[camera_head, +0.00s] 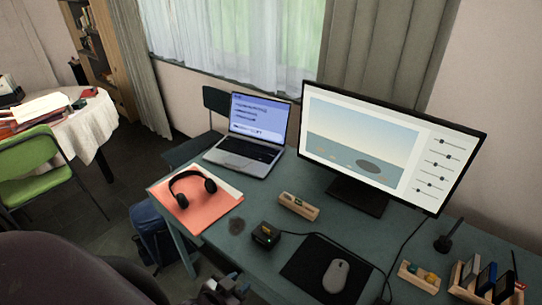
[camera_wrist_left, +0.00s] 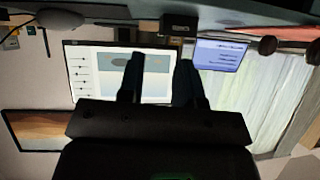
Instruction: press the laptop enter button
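The open laptop (camera_head: 240,153) stands at the back left of the desk, with its lit screen facing me and its dark keyboard visible. The enter key is too small to pick out. My left gripper (camera_head: 228,288) is at the bottom of the head view, near the desk's front edge, well short of the laptop. In the left wrist view, which is upside down, my left gripper (camera_wrist_left: 158,80) has its two dark fingers apart with nothing between them. The laptop screen (camera_wrist_left: 220,54) shows beyond the fingers. My right gripper is not in view.
Orange folder (camera_head: 215,207) with headphones (camera_head: 192,188) on it lies in front of the laptop. A small black box (camera_head: 265,236), a wooden block (camera_head: 299,206), a mouse (camera_head: 335,276) on a black mat and a large monitor (camera_head: 385,147) stand further right on the desk (camera_head: 222,258).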

